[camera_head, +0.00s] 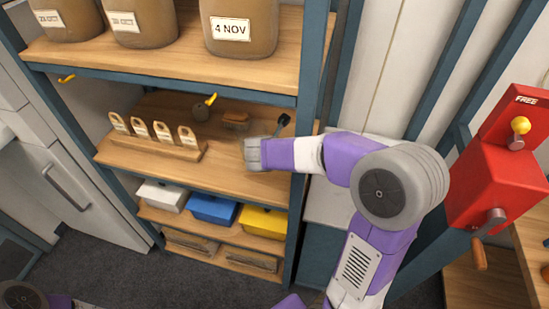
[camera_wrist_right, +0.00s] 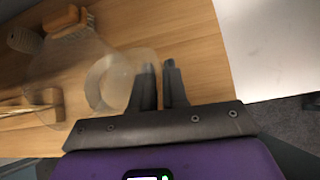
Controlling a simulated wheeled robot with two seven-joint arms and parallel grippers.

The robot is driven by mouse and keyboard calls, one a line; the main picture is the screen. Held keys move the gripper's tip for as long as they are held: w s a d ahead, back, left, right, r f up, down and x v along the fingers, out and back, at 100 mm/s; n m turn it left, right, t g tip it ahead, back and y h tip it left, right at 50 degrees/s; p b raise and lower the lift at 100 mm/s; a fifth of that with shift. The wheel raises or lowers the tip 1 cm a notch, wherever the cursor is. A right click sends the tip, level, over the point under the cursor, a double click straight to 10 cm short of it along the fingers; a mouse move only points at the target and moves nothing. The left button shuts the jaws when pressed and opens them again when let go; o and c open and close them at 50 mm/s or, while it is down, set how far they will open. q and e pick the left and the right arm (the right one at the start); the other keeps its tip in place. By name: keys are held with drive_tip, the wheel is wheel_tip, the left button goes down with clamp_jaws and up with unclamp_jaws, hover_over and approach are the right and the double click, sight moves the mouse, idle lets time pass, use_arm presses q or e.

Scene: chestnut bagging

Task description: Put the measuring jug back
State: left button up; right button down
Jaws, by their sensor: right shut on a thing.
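The measuring jug (camera_wrist_right: 72,75) is clear and see-through. In the right wrist view it is over the wooden shelf, with its looped handle (camera_wrist_right: 106,86) towards my fingers. My right gripper (camera_wrist_right: 161,72) is shut on the jug at the handle side. In the head view my right gripper (camera_head: 248,154) reaches in from the right over the middle shelf (camera_head: 222,178). The jug is hard to make out there, and I cannot tell whether its base touches the shelf. My left gripper is out of view.
A blue upright (camera_head: 308,110) stands close to my right arm. Large jars (camera_head: 240,38) sit above.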

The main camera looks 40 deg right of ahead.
drive_tip(key=shift+f+b, duration=0.65)
drive_tip(key=shift+f, duration=1.05)
drive_tip(key=shift+f, duration=0.15)
drive_tip(key=c, duration=1.6)
unclamp_jaws()
drive_tip(key=shift+f, duration=0.1)
drive_tip(key=o, duration=0.5)
drive_tip(key=shift+c, duration=0.2)
drive_tip(key=shift+r, duration=0.3)
drive_tip(key=p+v, duration=0.3)
drive_tip(key=v, duration=0.9)
